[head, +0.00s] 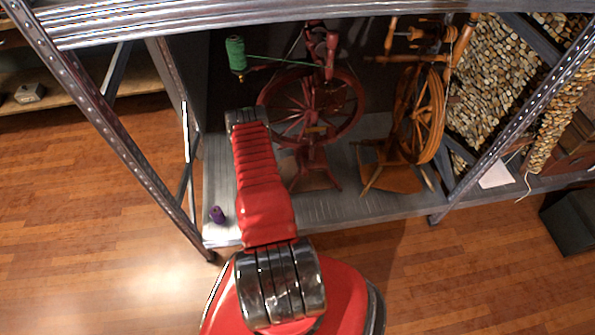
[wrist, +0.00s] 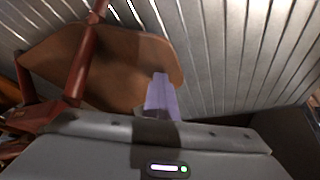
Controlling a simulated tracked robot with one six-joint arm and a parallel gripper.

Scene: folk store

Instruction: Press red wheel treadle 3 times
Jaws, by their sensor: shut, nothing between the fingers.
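The red spinning wheel (head: 315,105) stands on the lower metal shelf, with a green spool at its upper left. Its brown treadle (head: 313,181) shows low between its legs in the head view. In the wrist view the treadle (wrist: 105,60) is a rounded brown board beside reddish legs. My gripper (wrist: 160,80) is shut and empty, its pale purple fingertips overlapping the treadle's near right edge in the picture. I cannot tell whether they touch it. In the head view my arm reaches into the shelf left of the wheel, and my gripper is hidden there.
An orange-brown spinning wheel (head: 418,115) stands to the right on the same metal shelf (head: 335,208). Metal posts frame the opening, and a top beam crosses above. The wooden floor at left is clear.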

